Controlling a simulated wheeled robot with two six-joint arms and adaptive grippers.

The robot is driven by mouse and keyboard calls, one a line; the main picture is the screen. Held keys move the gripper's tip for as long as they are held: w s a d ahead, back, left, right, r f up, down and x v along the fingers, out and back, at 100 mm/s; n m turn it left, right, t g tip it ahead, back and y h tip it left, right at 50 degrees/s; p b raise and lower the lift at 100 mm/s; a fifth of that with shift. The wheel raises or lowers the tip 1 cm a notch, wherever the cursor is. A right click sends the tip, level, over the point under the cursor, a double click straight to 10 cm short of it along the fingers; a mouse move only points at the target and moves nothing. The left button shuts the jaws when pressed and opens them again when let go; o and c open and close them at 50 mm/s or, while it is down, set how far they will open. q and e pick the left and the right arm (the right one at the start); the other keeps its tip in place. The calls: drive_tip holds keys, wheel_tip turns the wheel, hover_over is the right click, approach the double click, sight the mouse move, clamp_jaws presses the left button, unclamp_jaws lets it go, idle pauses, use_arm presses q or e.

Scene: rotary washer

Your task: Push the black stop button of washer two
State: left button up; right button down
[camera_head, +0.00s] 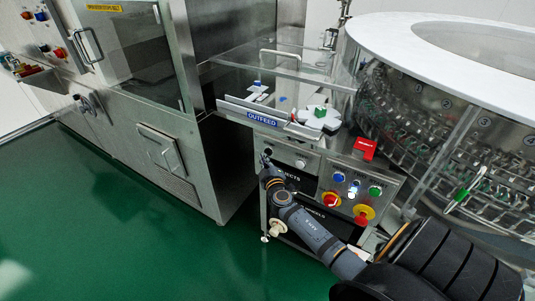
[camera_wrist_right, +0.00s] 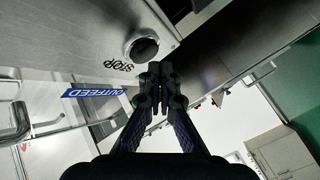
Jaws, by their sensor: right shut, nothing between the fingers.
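The black stop button (camera_wrist_right: 143,48) is a round dark cap in a metal ring on a steel panel in the right wrist view, with the label STOP beside it. My right gripper (camera_wrist_right: 157,76) is shut and empty, its fingertips close to the button's edge in that picture. I cannot tell whether they touch it. In the head view my right gripper (camera_head: 265,162) is at the upper left of the steel control front, below the OUTFEED sign (camera_head: 263,117). The stop button cannot be made out there. My left gripper is not in view.
A control panel (camera_head: 383,180) with red, blue and green buttons and two yellow-ringed red knobs lies right of my right gripper. A red box (camera_head: 364,148) sits above it. A glass-sided rotary machine (camera_head: 420,110) stands at the right. Green floor (camera_head: 120,230) is clear at the left.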

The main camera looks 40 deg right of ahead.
drive_tip(key=shift+a, duration=0.15)
drive_tip(key=a, duration=0.1)
drive_tip(key=s+a, duration=0.1)
drive_tip(key=a, duration=0.1)
drive_tip(key=s+a, duration=0.1)
drive_tip(key=shift+a, duration=0.35)
idle(0.8)
drive_tip(key=s+a+f+m+g+y+p, duration=0.1)
drive_tip(key=s+f+g, duration=0.2)
drive_tip(key=s+f, duration=0.5)
drive_tip(key=s+f+g+y+p, duration=0.1)
drive_tip(key=s+f+g, duration=0.15)
drive_tip(key=f, duration=0.85)
drive_tip(key=s+a+f+m+g+y+p, duration=0.1)
drive_tip(key=s+f+g, duration=0.2)
drive_tip(key=s+f, duration=0.55)
drive_tip(key=s+a+f+m+g+y+p, duration=0.1)
drive_tip(key=s+f, duration=0.3)
drive_tip(key=s, duration=0.5)
drive_tip(key=s+a+f+m+g+p, duration=0.1)
drive_tip(key=s+f, duration=0.4)
drive_tip(key=s, duration=0.5)
drive_tip(key=s+a+f+m+g+y+p, duration=0.1)
drive_tip(key=s+a+f+g, duration=0.2)
drive_tip(key=s, duration=0.7)
wheel_tip(320, 180, down, 2)
drive_tip(key=shift+a+g+y, duration=0.2)
drive_tip(key=shift+g+y, duration=0.1)
drive_tip(key=shift+g, duration=0.35)
